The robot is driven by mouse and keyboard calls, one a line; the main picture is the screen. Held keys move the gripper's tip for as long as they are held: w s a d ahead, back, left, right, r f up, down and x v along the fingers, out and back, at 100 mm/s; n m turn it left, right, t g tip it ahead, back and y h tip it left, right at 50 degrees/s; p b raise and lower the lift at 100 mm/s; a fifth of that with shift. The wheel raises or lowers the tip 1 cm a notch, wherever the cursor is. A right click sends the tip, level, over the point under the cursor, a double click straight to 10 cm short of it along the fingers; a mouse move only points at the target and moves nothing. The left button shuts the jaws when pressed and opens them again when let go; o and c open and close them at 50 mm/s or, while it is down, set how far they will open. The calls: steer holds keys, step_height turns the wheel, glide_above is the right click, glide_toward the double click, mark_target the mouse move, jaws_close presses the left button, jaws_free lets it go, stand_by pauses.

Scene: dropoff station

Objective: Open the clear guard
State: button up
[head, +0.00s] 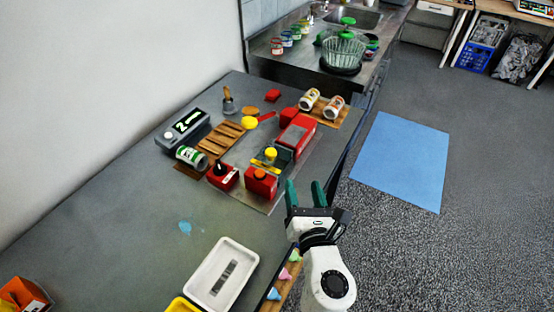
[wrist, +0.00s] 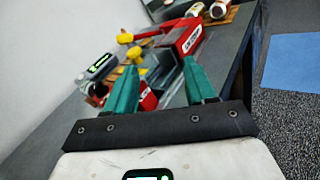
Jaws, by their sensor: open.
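My gripper (head: 305,194) is open and empty, with two green fingers, at the right edge of the grey table in the head view. It also shows in the wrist view (wrist: 160,70), its fingers pointing at the red devices. A yellow knob (head: 271,153) sits on a dark block among the red devices, left of and beyond my gripper. I cannot make out the clear guard for certain; it may be around this block.
A red box with a black knob (head: 222,177), a wooden slatted tray (head: 221,138) and a grey device with a green display (head: 182,130) stand to the left. A white tray (head: 241,257) lies nearer. Blue mat (head: 401,160) and open floor lie right.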

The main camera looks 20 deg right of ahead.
mark_target(272, 156)
steer(key=w+n, duration=0.1)
steer(key=w, duration=0.3)
steer(key=w+a+n+y, duration=0.1)
steer(key=w+n, duration=0.1)
steer(key=w, duration=0.2)
steer(key=w+a+n+t+y, duration=0.1)
steer(key=w, duration=0.3)
steer(key=shift+f+p, duration=0.25)
steer(key=shift+p, duration=0.1)
jaws_close()
